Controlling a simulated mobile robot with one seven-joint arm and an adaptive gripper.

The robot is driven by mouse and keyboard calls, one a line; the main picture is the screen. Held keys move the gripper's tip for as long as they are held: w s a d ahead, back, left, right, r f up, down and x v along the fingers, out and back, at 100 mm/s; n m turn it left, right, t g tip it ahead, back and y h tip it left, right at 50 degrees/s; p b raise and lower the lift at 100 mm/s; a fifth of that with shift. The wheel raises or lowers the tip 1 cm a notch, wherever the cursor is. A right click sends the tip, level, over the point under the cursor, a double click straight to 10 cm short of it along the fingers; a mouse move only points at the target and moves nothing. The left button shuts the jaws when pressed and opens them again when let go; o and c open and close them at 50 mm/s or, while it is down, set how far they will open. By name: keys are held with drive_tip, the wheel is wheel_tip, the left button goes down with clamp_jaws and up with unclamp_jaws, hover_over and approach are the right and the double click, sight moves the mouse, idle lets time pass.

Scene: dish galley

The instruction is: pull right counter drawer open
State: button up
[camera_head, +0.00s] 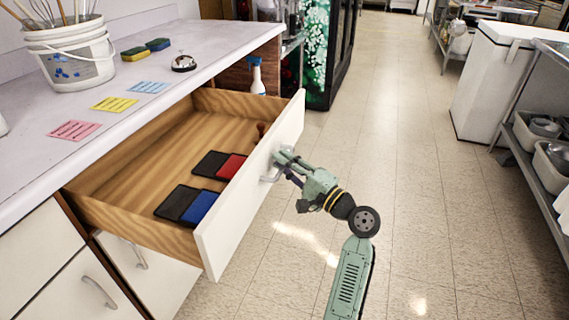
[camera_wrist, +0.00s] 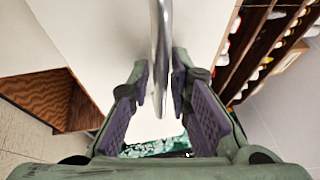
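The right counter drawer (camera_head: 250,195) stands far out from the counter, its wooden inside in plain view. Its curved metal handle (camera_head: 269,170) is on the white front. My gripper (camera_head: 284,160) is at this handle, reaching in from the right. The exact contact at the pads is partly hidden.
Inside the drawer lie dark, red (camera_head: 231,167) and blue (camera_head: 200,207) pads. A bucket of utensils (camera_head: 72,55), sponges, coloured cards and a bell (camera_head: 184,63) are on the counter (camera_head: 215,45). The tiled floor (camera_head: 400,150) is clear; a white chest (camera_head: 490,80) and shelving stand right.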

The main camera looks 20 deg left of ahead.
drive_tip(key=v, duration=1.2)
drive_tip(key=shift+a, duration=0.1)
